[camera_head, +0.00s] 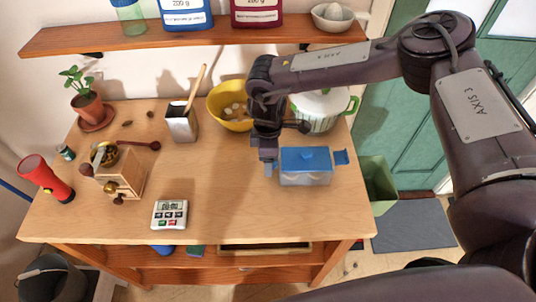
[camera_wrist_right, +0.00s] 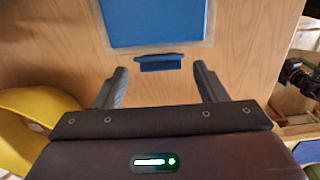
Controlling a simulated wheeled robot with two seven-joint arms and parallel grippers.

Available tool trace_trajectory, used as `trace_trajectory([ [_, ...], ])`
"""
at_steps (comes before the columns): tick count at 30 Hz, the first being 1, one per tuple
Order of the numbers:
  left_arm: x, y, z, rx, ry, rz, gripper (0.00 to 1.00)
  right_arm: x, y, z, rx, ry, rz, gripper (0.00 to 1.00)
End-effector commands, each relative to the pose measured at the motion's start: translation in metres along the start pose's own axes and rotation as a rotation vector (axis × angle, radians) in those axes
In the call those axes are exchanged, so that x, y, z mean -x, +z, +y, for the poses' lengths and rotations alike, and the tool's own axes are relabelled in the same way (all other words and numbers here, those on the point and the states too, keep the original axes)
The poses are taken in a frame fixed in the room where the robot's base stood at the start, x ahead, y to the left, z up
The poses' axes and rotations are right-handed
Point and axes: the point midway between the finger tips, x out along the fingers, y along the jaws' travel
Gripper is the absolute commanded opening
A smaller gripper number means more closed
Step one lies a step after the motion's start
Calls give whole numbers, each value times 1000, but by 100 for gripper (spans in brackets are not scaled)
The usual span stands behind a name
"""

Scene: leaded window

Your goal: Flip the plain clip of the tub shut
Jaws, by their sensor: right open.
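The tub (camera_head: 305,180) is a clear box with a blue lid (camera_head: 305,159), standing on the table right of centre. A blue clip (camera_head: 341,157) sticks out from its right side in the head view. Another blue clip (camera_wrist_right: 160,63) shows at the near edge of the tub in the wrist view; I cannot tell its exact angle. Which clip is plain is not clear. My right gripper (camera_head: 267,158) is at the tub's left side, pointing down. In the wrist view its open fingers (camera_wrist_right: 160,72) stand either side of the near clip, apart from it.
A yellow bowl (camera_head: 226,108) and a green-striped pot (camera_head: 318,115) stand behind the gripper. The table in front of the tub is clear.

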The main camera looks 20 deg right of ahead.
Motion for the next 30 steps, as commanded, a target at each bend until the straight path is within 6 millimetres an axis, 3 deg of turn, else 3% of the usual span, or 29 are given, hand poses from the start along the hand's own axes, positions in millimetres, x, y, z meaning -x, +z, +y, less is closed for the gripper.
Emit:
trace_trajectory([
  [11, 3, 0, 0, 0, 0, 0, 0, -10, 0, 0, 1, 1, 1, 65],
  [22, 3, -1, 0, 0, 0, 1, 0, -10, 0, 0, 1, 1, 1, 20],
  [30, -1, -1, 0, 0, 0, 1, 0, -12, -1, 0, 1, 0, -36, 20],
])
